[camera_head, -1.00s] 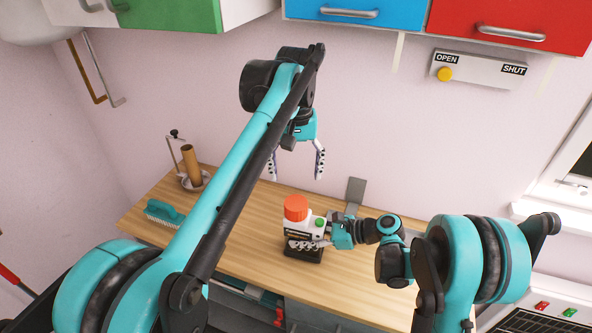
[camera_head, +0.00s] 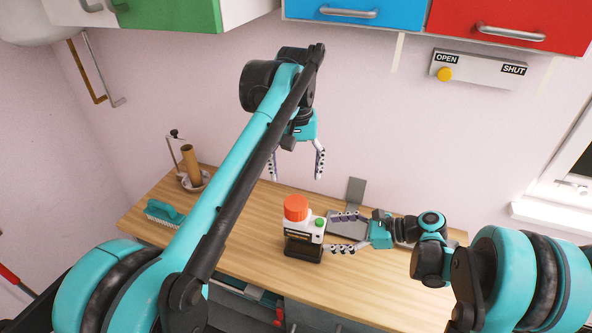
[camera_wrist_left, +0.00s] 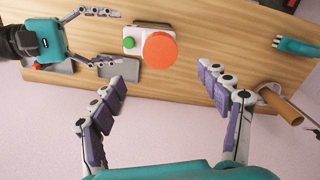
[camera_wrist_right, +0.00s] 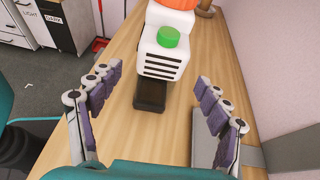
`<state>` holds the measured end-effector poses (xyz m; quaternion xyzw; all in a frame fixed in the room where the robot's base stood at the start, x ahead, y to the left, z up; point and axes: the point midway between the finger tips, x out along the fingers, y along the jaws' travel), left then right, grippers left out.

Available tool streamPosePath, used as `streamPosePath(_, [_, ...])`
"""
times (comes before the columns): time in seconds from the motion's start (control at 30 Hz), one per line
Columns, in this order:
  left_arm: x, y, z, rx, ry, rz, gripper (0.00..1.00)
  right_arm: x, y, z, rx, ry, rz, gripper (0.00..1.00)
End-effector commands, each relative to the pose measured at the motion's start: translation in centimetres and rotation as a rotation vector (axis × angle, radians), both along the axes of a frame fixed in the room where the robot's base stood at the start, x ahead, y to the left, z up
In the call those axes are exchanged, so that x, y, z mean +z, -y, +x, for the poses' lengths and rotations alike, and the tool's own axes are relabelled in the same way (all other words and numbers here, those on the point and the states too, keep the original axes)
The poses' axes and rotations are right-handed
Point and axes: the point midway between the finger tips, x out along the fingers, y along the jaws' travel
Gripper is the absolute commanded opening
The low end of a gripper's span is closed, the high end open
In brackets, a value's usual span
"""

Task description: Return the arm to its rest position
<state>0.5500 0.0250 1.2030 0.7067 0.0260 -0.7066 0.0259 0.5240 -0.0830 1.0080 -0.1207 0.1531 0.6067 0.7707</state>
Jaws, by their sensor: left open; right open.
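My left gripper (camera_head: 297,165) is open and empty, high above the back of the wooden worktop (camera_head: 250,245). Its open fingers also show in the left wrist view (camera_wrist_left: 170,105). My right gripper (camera_head: 340,232) is open and empty, low over the worktop. It is just right of a white device with an orange cap (camera_head: 296,208) and a green button (camera_head: 320,222), on a dark base. In the right wrist view the white device (camera_wrist_right: 161,55) stands ahead, between and beyond the open fingers (camera_wrist_right: 155,110). I see no contact between them.
A grey metal plate (camera_head: 355,192) is behind the right gripper. A teal brush (camera_head: 163,213) and a brown roll on a holder (camera_head: 190,165) are at the worktop's left end. Blue (camera_head: 360,12) and red (camera_head: 500,22) cabinets hang above. The worktop's front middle is clear.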

Motion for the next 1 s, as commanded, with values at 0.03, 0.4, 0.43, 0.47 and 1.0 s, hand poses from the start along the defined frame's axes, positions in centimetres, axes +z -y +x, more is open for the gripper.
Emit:
streamPosePath(0.03, [0.0, 0.0, 0.0, 0.0, 0.0, 0.0, 0.76, 0.3, 0.7, -0.1, -0.003, -0.001, 0.0, 0.77])
streamPosePath(0.4, [0.0, 0.0, 0.0, 0.0, 0.0, 0.0, 0.76, 0.8, 1.9, -0.5, 0.001, 0.0, 0.0, 0.77])
streamPosePath(0.43, [0.0, 0.0, 0.0, 0.0, 0.0, 0.0, 0.76, 0.8, 1.9, -0.5, 0.001, 0.0, 0.0, 0.77])
streamPosePath(0.47, [0.0, 0.0, 0.0, 0.0, 0.0, 0.0, 0.76, 0.8, 1.9, -0.5, 0.001, 0.0, 0.0, 0.77])
streamPosePath(1.0, [-1.0, -4.3, -3.6, -0.01, 0.124, -0.028, 0.76, 1.9, 0.9, -3.5, 0.1, 0.265, -0.327, 0.77])
